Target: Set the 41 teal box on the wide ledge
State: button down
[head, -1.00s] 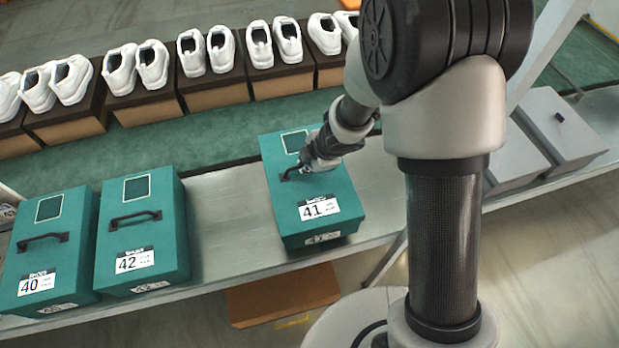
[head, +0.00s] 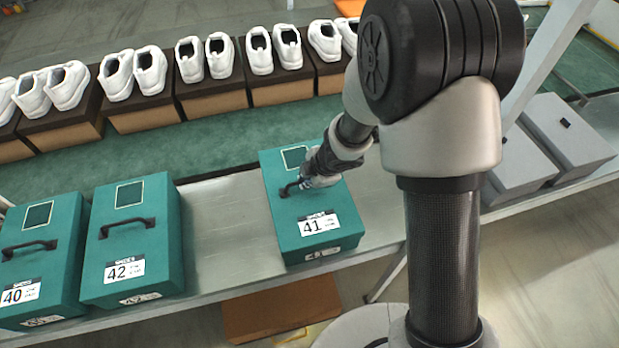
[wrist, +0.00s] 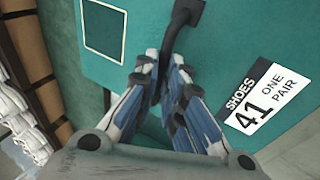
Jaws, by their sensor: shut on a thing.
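The 41 teal box (head: 313,247) sits on the grey metal ledge (head: 226,235), to the right of the 42 box, with its label and black handle (head: 285,190) facing up. My gripper (head: 300,184) is at that handle. In the wrist view my gripper (wrist: 160,95) has its blue-padded fingers closed around the dark handle (wrist: 180,18), and the 41 label (wrist: 262,97) is to their right. I cannot tell whether the box is touching the ledge or just above it.
The 42 teal box (head: 130,240) and the 40 teal box (head: 40,260) stand at left on the ledge. Grey boxes (head: 550,140) stand at right. White shoes (head: 205,58) on brown boxes line the green belt (head: 215,140) behind. Bare ledge shows between the 42 and 41 boxes.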

jog(key=c, duration=1.7)
grip_release()
jog(key=s+d+r+m+t+h+p, duration=0.1)
jog(key=s+d+r+m+h+p, duration=0.2)
jog(key=d+r, duration=0.5)
jog(key=s+d+r+m+t+h+p, duration=0.15)
jog(key=d+r+m, duration=0.3)
jog(key=r, duration=0.75)
jog(key=s+d+r+m+h+p, duration=0.1)
jog(key=s+d+r+m+p, duration=0.3)
jog(key=r, duration=0.6)
jog(key=s+r+m, duration=0.1)
jog(key=s+m, duration=0.2)
jog(key=s, duration=0.2)
jog(key=s+a+r+m+g+y, duration=0.1)
jog(key=s+m, duration=0.2)
jog(key=s, duration=0.3)
jog(key=s+a+r+m+g+y, duration=0.1)
jog(key=s+r+m, duration=0.1)
jog(key=s+m, duration=0.2)
jog(key=shift+s+r+y, duration=0.1)
jog(key=shift+s+y, duration=0.15)
jog(key=shift+s, duration=0.95)
